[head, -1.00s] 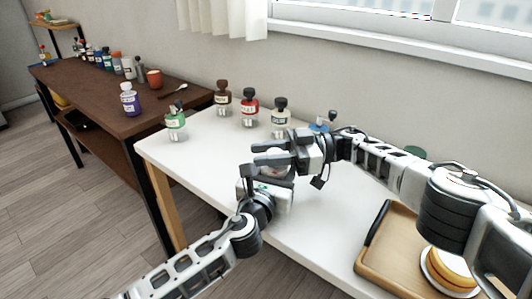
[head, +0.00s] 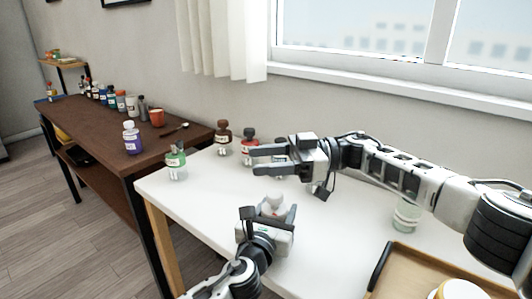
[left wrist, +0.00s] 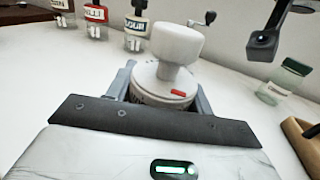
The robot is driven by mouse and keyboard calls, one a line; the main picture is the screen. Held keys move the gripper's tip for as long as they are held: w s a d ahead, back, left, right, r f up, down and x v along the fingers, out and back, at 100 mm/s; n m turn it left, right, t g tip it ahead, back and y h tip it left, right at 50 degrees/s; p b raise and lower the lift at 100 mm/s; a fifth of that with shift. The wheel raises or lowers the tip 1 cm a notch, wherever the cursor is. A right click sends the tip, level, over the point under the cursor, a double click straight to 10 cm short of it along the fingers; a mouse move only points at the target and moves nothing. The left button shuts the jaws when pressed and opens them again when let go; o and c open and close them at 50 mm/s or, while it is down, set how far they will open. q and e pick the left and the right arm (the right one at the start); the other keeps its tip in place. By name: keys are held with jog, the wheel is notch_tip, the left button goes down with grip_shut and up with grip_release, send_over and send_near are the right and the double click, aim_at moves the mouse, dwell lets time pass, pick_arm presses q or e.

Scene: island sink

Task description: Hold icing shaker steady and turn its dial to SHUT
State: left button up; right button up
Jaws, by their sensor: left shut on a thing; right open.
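In the left wrist view the shaker's pale top (left wrist: 150,80) carries a white raised dial knob (left wrist: 178,45) and a red mark (left wrist: 178,93). Lettering on its rim is too small to read. My left gripper (left wrist: 160,88) is shut around the shaker's body. My right gripper (head: 268,160) is open and empty, above and behind the shaker, clear of the dial. Part of it shows at the upper right in the left wrist view.
Several labelled bottles stand along the back left of the white table (head: 330,240), including a green one (head: 175,162) and a red one (head: 249,146). A pale green jar (head: 407,214) and a wooden tray (head: 405,272) are at the right. A brown table (head: 100,125) adjoins at the left.

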aim_at(281, 199)
jog(key=shift+r, duration=0.85)
jog(key=f+m+t+y, duration=0.1)
jog(key=t, duration=0.2)
jog(key=m+t+y, duration=0.1)
jog(key=m+t, duration=0.1)
jog(key=t, duration=0.1)
jog(key=d+f+m+t+y, duration=0.1)
jog(key=t, duration=0.2)
jog(key=shift+w+d+f+m, duration=0.1)
jog(key=shift+w+f+m, duration=0.2)
jog(key=shift+w+m, duration=0.1)
jog(key=d+f+m+t+h, duration=0.1)
jog(key=t, duration=0.1)
jog(key=d+f+m+t+h, duration=0.1)
jog(key=m+t, duration=0.1)
jog(key=d+m+t, duration=0.1)
jog(key=t, duration=0.1)
jog(key=shift+s+f+h, duration=0.4)
jog(key=s+d+f+h, duration=0.1)
jog(key=s+d+f+m+h, duration=0.1)
jog(key=s+f+h, duration=0.1)
jog(key=s+d+f+m+h, duration=0.1)
jog(key=shift+s+f+t+h, duration=0.25)
jog(key=shift+f+t+h, duration=0.05)
jog(key=shift+f, duration=0.1)
jog(key=x, duration=0.7)
jog(key=shift+a, duration=0.2)
